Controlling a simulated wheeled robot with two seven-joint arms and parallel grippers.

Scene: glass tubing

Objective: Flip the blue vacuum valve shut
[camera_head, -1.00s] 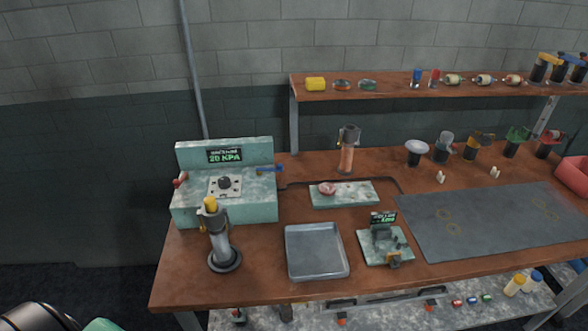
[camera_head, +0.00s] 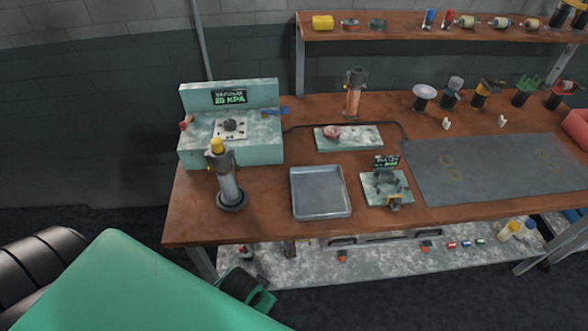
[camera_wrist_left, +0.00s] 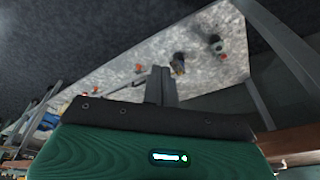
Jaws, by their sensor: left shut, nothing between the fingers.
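The blue vacuum valve (camera_head: 275,111) is a small blue lever on the right side of the pale green vacuum box (camera_head: 230,151) at the table's left end. It sticks out roughly level to the right. The box's lit display (camera_head: 229,97) reads 20 KPA. My left gripper (camera_head: 250,292) is low in front of the table's front edge, well below and apart from the valve. In the left wrist view its dark fingers (camera_wrist_left: 160,86) are together and empty, and the valve is not seen. My right gripper is not in view.
A torch-like tool on a round stand (camera_head: 229,185) stands in front of the box. A grey tray (camera_head: 321,211) lies to its right. The wooden table's front edge (camera_head: 200,241) and lower shelf (camera_head: 305,271) lie near my left gripper.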

